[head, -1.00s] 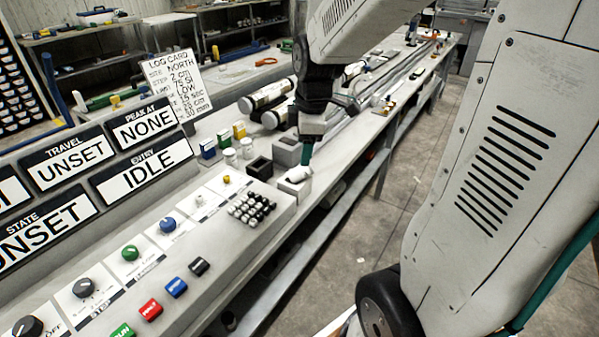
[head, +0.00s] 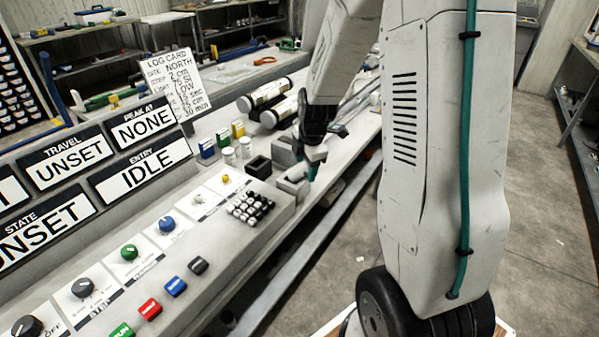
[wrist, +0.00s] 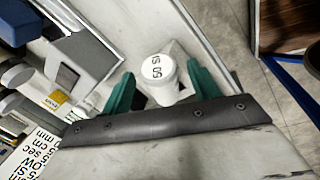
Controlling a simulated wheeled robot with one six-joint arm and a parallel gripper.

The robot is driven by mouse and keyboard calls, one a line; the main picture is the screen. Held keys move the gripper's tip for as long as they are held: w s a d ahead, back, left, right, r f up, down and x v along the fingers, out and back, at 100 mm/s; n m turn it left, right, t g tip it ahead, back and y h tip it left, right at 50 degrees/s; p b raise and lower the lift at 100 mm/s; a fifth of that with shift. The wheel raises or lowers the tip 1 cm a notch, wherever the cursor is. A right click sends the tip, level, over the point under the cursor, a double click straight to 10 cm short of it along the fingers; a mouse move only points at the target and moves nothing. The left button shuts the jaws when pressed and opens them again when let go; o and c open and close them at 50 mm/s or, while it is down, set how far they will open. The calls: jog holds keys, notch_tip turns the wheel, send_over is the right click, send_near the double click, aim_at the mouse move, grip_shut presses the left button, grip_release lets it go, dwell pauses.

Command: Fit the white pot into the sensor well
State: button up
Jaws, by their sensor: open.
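In the wrist view a white pot (wrist: 158,72) with dark lettering on its lid stands between the two green fingertips of my gripper (wrist: 161,88). The fingers are open, and a gap shows on the pot's left side. In the head view my gripper (head: 309,162) is at the right end of the console, just above a grey block (head: 291,187). The pot is hard to make out there.
The console (head: 190,250) with knobs and coloured buttons lies left. A cluster of black and white pegs (head: 250,207) is close to the block. White cylinders (head: 266,93) and a log card (head: 170,85) stand behind. Floor at right is open.

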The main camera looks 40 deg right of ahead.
jog(key=c, duration=1.2)
